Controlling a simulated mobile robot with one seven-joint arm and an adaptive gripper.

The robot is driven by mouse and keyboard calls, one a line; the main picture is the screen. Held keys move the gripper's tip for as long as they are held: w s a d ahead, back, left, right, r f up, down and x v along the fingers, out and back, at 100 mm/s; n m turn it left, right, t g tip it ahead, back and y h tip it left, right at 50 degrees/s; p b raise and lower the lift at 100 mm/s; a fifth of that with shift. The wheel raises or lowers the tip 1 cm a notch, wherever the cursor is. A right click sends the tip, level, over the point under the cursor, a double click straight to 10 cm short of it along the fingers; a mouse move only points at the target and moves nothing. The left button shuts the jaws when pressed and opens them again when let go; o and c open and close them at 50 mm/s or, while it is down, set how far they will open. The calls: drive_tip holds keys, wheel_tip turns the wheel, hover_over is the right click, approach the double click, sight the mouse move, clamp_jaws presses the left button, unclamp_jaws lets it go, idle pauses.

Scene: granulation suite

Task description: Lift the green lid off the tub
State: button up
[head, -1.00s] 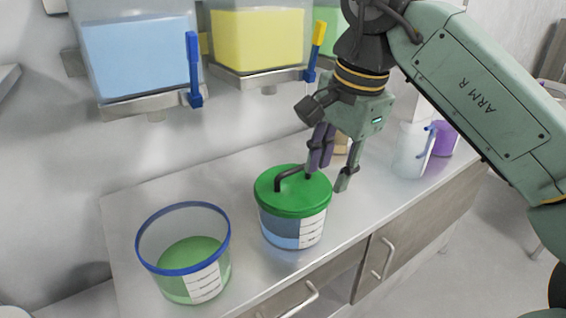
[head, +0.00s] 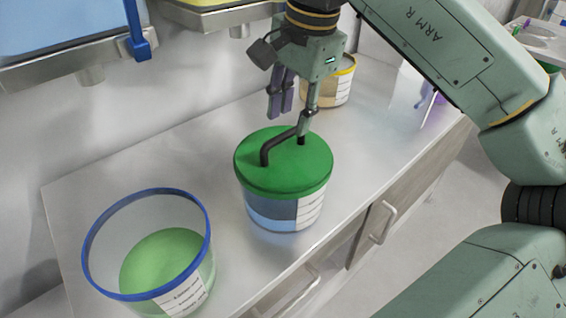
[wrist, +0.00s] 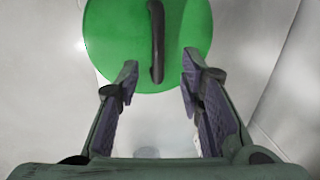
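The green lid (head: 285,175) sits on the tub (head: 270,210), which has blue contents and a white label and stands upright on the counter. A black bar handle (head: 276,146) rises from the lid. My gripper (head: 291,114) is above the lid's far side, close to the handle's far end. In the wrist view my gripper (wrist: 160,76) is open, with purple-padded fingers apart. The handle (wrist: 157,40) lies lengthwise, its near end lined up between the fingertips, and the green lid (wrist: 110,35) shows beyond. I cannot tell whether a finger touches the handle.
An open, blue-rimmed tub (head: 205,240) of green material stands at the left on the metal counter (head: 75,200). A yellow-rimmed tub (head: 338,85) stands behind my gripper. Hoppers with metal trays hang above the counter's back. Clear counter lies between the tubs.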

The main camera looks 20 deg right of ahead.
sight(288, 132)
drive_tip(key=f+b, duration=0.1)
drive_tip(key=f, duration=0.1)
drive_tip(key=f+b, duration=0.2)
drive_tip(key=shift+w+a+f, duration=0.15)
drive_tip(key=shift+w+a, duration=0.05)
drive_tip(key=shift+w+f+b, duration=0.15)
drive_tip(key=shift+f+b, duration=0.3)
drive_tip(key=shift+b, duration=0.1)
drive_tip(key=shift+r, duration=0.1)
clamp_jaws()
